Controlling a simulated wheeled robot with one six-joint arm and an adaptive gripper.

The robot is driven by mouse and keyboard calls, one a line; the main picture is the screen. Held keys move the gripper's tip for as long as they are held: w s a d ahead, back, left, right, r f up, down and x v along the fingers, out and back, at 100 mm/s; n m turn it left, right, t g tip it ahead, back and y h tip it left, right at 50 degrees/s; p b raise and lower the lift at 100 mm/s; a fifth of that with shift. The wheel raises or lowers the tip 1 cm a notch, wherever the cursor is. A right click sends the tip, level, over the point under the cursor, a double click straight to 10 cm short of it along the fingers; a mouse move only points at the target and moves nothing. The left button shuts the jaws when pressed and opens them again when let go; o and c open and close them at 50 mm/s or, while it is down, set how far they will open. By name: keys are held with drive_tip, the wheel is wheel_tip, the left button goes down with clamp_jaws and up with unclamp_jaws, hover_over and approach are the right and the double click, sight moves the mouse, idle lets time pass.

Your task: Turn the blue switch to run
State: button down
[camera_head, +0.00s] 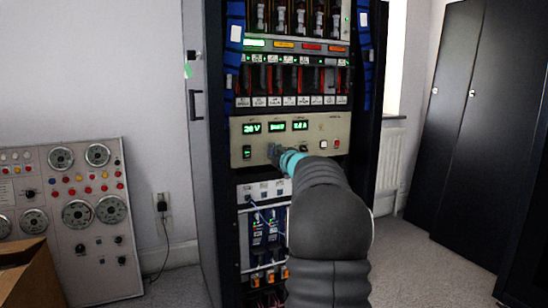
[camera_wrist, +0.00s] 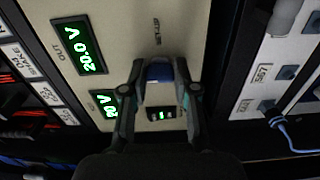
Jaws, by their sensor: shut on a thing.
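The blue switch (camera_wrist: 159,72) is on a beige instrument panel (camera_wrist: 185,20), between my fingertips in the wrist view. My gripper (camera_wrist: 160,66) is shut on it, one finger on each side. In the head view my gripper (camera_head: 277,153) reaches the lower middle of the beige panel (camera_head: 240,127), and my arm comes from below right. The switch itself is hidden there behind the gripper. Small lettering is printed beside the switch, but I cannot read which position it is turned to.
Green lit displays (camera_wrist: 79,45) sit beside the switch on the panel. Blue cables (camera_head: 235,40) hang above. A gauge console (camera_head: 75,180) stands at left, dark cabinets (camera_head: 480,110) at right.

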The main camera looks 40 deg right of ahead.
drive_tip(key=shift+n, duration=0.3)
drive_tip(key=c, duration=0.9)
unclamp_jaws()
drive_tip(key=v, duration=1.2)
